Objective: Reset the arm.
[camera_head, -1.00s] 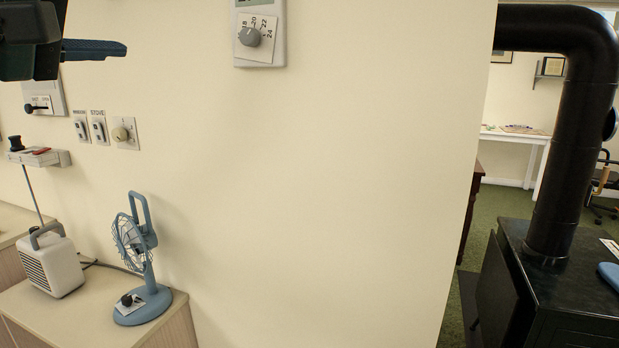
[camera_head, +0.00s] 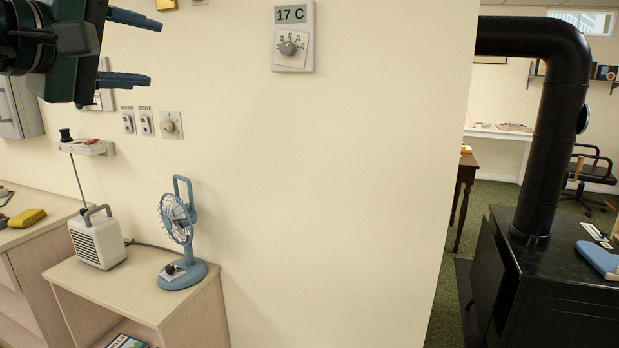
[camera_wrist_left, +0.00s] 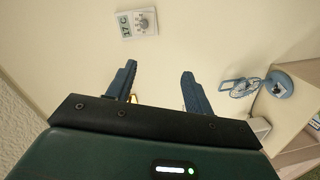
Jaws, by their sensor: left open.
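My left gripper (camera_head: 136,49) reaches in from the upper left of the head view. Its two blue fingers are apart, one above the other, with nothing between them. In the left wrist view my left gripper (camera_wrist_left: 158,88) also shows open and empty, with the wall beyond its fingers. It is up in the air, above and left of the blue fan in the head view. My right gripper is not in view.
A thermostat reading 17 C (camera_head: 293,40) is on the wall. A blue fan (camera_head: 181,235) and white heater (camera_head: 97,240) stand on a low cabinet (camera_head: 135,290). Wall switches (camera_head: 146,122) are below the gripper. A black stove (camera_head: 540,270) with a pipe is at right.

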